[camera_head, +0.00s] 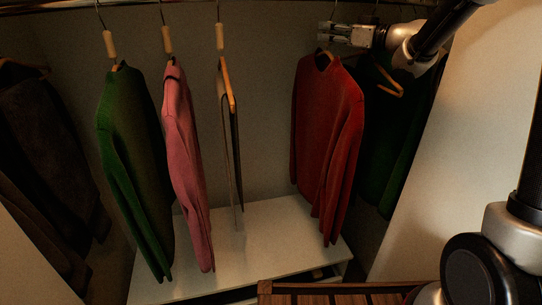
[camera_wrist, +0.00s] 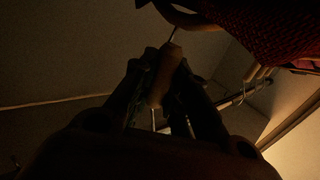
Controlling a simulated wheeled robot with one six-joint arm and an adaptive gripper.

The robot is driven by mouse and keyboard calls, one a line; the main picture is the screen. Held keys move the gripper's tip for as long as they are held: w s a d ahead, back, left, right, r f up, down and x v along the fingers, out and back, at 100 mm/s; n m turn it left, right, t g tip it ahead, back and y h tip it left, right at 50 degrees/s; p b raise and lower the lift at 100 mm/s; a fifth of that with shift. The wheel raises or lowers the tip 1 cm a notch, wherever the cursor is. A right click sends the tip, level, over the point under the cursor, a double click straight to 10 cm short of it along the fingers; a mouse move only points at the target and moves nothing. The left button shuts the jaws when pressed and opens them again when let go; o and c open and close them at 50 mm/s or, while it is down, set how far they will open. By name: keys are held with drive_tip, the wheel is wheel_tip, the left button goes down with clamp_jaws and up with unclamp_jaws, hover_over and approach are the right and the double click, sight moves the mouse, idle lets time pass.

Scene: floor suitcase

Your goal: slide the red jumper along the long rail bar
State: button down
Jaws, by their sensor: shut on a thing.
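The red jumper (camera_head: 325,130) hangs on the right side of the wardrobe in the head view, above the white shelf. My gripper (camera_head: 326,33) is at the top of its hanger, just above the collar. In the dark wrist view my gripper (camera_wrist: 158,95) is shut on the pale wooden grip of the hanger (camera_wrist: 165,72). A red knitted part of the jumper (camera_wrist: 280,25) fills the upper right there. The long rail bar (camera_head: 70,8) runs along the top edge of the head view. The hook's contact with the rail is hidden.
A green jumper (camera_head: 130,150), a pink jumper (camera_head: 185,160) and a hanger with thin trousers (camera_head: 232,120) hang to the left. Dark green clothing (camera_head: 390,150) hangs close on the right, near the pale side wall (camera_head: 470,130). There is a gap between the trousers and the red jumper.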

drive_tip(key=shift+w+d, duration=0.1)
drive_tip(key=shift+d, duration=0.25)
drive_tip(key=c, duration=1.3)
unclamp_jaws()
